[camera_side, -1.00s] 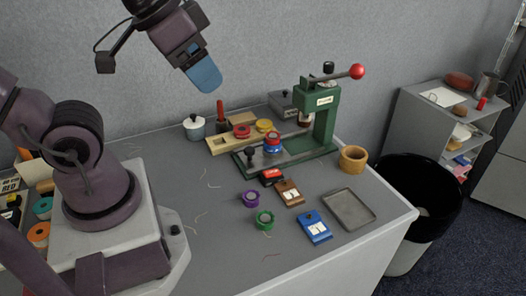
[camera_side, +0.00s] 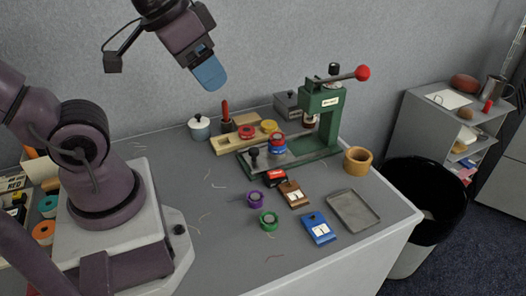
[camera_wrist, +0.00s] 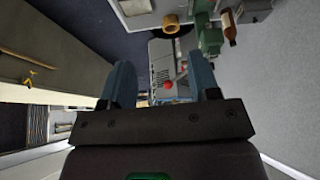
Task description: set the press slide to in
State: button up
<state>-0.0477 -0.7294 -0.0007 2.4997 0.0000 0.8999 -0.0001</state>
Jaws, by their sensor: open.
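The green press (camera_side: 328,125) stands toward the back right of the table, with a red ball on its lever. Its slide, with a black knob (camera_side: 254,157), sticks out to the left of the press head along the green base. A blue and red round piece (camera_side: 277,145) sits on the slide, apart from the head. My gripper (camera_side: 210,76) is high above the back of the table, left of the press, touching nothing. In the wrist view my gripper's fingers (camera_wrist: 160,88) are apart and empty. Part of the green press (camera_wrist: 209,36) shows there at the top; the slide cannot be made out.
A wooden tray (camera_side: 228,147) with red and yellow pieces lies behind the slide, near a lidded pot (camera_side: 199,128). The middle-left table is mostly clear.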

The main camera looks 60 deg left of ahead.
jog(key=w+a+f+n+g, duration=0.3)
jog(key=w+a+f+g, duration=0.1)
jog(key=a+f, duration=0.35)
jog(key=m+t+h, duration=0.2)
jog(key=m+h, duration=0.1)
jog(key=m, duration=0.9)
send_near(253, 149)
jog(key=shift+m, duration=0.3)
jog(key=x, duration=0.9)
jog(key=shift+w+d+f, duration=0.1)
grip_shut()
jog(key=w, duration=1)
jog(key=shift+w, duration=0.25)
